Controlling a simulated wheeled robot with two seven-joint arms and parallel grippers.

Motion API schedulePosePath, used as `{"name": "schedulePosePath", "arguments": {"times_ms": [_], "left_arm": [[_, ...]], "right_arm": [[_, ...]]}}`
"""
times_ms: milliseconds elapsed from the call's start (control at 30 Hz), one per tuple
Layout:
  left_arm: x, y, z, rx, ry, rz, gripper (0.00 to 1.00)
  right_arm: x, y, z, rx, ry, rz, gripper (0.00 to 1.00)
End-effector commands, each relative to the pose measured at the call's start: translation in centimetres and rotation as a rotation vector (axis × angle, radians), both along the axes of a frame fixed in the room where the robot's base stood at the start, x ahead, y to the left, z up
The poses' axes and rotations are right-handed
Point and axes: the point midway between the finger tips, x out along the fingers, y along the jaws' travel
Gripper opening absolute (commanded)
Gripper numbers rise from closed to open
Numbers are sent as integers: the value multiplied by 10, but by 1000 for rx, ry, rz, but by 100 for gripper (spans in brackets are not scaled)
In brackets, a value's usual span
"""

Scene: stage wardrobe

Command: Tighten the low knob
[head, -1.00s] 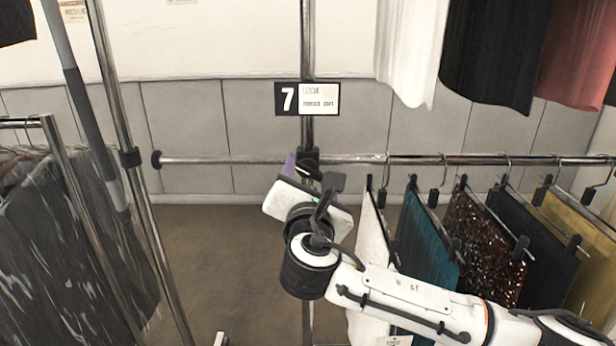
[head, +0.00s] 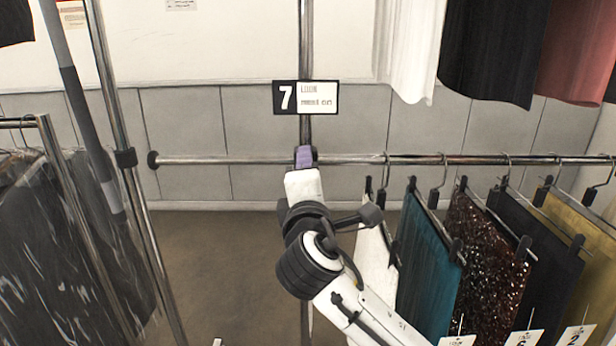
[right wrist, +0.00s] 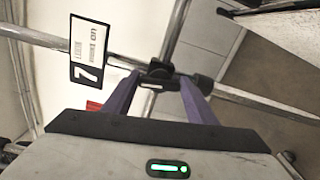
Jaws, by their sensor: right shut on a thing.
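The low knob (right wrist: 158,72) is a small black piece at the black clamp where the upright post meets the low rail. In the right wrist view it sits between the purple fingers of my right gripper (right wrist: 158,98), which is shut on it. In the head view my right gripper (head: 304,157) reaches the crossing from below and hides most of the knob. A black edge of the clamp (head: 315,155) shows beside the fingers. I cannot tell the knob's turn angle.
A sign with a 7 (head: 305,97) hangs on the post just above the crossing. Skirts on hangers, including a teal one (head: 428,250), hang close to the right of my arm. Dark garments (head: 60,250) hang at the left. Floor left of the post is clear.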

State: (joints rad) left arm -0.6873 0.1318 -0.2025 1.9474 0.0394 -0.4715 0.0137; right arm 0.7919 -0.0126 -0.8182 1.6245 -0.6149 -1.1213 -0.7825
Motion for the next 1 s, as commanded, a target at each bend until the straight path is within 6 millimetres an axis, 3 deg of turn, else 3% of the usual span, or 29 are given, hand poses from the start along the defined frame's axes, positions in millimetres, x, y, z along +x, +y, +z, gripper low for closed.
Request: {"name": "schedulePosePath", "arguments": {"times_ms": [400, 900, 933, 1000], "left_arm": [[1, -2, -2, -2, -4, -2, 35], [2, -2, -1, -3, -6, -2, 35], [2, -2, -1, -2, -6, -2, 35], [2, -2, -1, -2, -7, -2, 35]], "right_arm": [[0, 1, -3, 157, 3, 2, 29], [0, 1, -3, 173, 4, 2, 29], [0, 1, -3, 172, 4, 2, 57], [0, 1, -2, 172, 4, 2, 68]]}}
